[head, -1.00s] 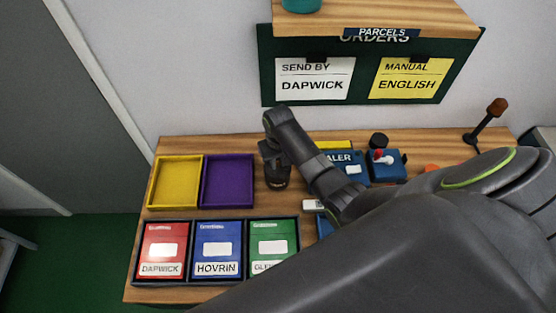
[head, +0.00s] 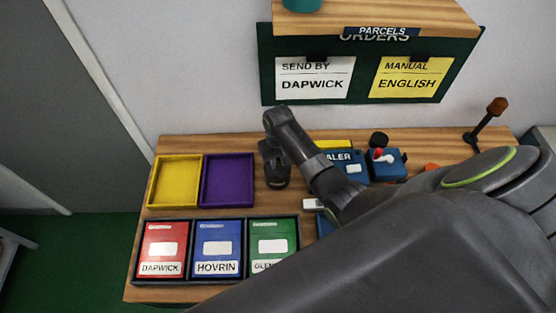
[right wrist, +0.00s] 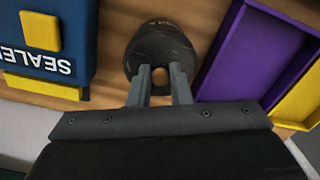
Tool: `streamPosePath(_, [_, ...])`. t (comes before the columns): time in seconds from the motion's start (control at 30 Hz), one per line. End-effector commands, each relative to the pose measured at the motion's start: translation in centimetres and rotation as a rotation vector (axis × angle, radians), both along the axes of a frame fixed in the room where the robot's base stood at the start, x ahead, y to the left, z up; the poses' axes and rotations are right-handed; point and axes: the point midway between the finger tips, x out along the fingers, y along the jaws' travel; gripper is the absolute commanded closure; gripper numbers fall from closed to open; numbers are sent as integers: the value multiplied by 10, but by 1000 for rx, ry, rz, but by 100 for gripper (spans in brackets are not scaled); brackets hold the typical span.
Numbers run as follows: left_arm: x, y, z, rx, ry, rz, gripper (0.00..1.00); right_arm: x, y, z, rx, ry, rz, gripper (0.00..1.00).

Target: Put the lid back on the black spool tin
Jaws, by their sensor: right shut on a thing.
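The black spool tin (head: 277,183) stands on the bench just right of the purple tray, with small pale lettering low on its side. My right gripper (right wrist: 160,82) points down over it, its fingers closed on a small brown knob (right wrist: 158,73) of the dark round lid (right wrist: 175,50). The lid is at the top of the tin; I cannot tell whether it is fully seated or a little above. In the head view my right gripper (head: 273,150) partly hides the tin's top. My left gripper is not in view.
A purple tray (head: 252,180) and a yellow tray (head: 152,182) lie left of the tin. Red, blue and green booklets sit in black holders (head: 190,250) in front.

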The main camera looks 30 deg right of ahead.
Motion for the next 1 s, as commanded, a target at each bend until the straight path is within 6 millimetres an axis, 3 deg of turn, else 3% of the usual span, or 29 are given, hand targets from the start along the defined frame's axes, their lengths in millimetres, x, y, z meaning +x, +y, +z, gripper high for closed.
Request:
streamPosePath(0.33, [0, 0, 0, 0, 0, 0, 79, 0, 0, 0, 0, 0, 0, 100])
streamPosePath(0.37, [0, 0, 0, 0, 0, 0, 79, 0, 0, 0, 0, 0, 0, 80])
streamPosePath(0.53, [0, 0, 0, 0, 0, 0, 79, 0, 0, 0, 0, 0, 0, 57])
streamPosePath(0.73, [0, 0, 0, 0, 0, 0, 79, 0, 0, 0, 0, 0, 0, 57])
streamPosePath(0.9, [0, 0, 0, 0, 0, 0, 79, 0, 0, 0, 0, 0, 0, 35])
streamPosePath(1.0, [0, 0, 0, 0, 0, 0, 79, 0, 0, 0, 0, 0, 0, 35])
